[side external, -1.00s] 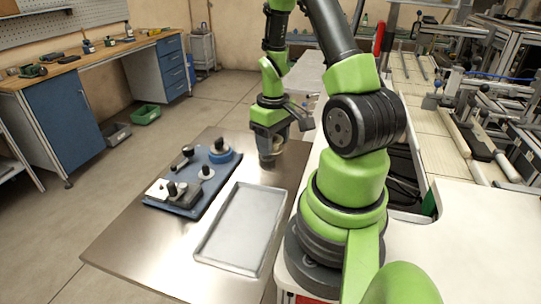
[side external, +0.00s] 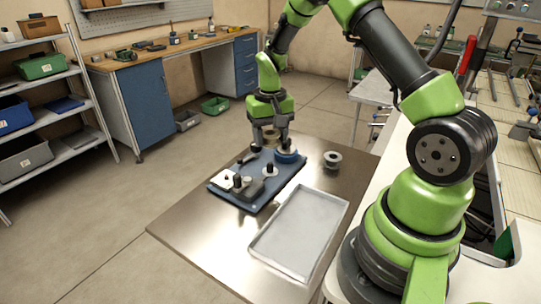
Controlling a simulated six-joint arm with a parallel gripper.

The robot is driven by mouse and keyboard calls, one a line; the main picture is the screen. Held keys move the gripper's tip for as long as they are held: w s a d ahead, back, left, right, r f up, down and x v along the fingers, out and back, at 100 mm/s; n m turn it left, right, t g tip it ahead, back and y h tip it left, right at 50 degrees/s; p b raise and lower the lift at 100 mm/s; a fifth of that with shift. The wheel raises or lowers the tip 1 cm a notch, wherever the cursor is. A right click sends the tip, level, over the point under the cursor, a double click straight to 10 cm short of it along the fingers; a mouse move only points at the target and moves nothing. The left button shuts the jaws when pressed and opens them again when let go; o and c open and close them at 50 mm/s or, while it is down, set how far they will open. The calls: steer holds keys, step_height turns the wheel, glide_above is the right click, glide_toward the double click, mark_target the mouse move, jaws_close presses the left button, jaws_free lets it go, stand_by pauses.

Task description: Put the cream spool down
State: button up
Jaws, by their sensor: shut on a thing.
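My gripper (side external: 271,143) is shut on the cream spool (side external: 270,133), which shows as a tan shape between the fingers. It is over the far end of the blue board (side external: 243,200), just behind and left of a blue reel (side external: 287,156) with a dark knob. The fingers hide much of the spool, and I cannot tell whether it touches the board.
Several pegs and small blocks, including a white block (side external: 227,178) and a grey block (side external: 250,189), stand on the board. A grey spool (side external: 332,159) stands on the metal table at right. An empty shallow tray (side external: 262,246) lies in front. Table front left is clear.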

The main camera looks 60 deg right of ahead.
mark_target(270, 163)
steer(key=shift+f, duration=2.5)
steer(key=shift+f, duration=0.25)
steer(key=shift+f, duration=0.35)
steer(key=o, duration=0.9)
steer(key=shift+r, duration=0.15)
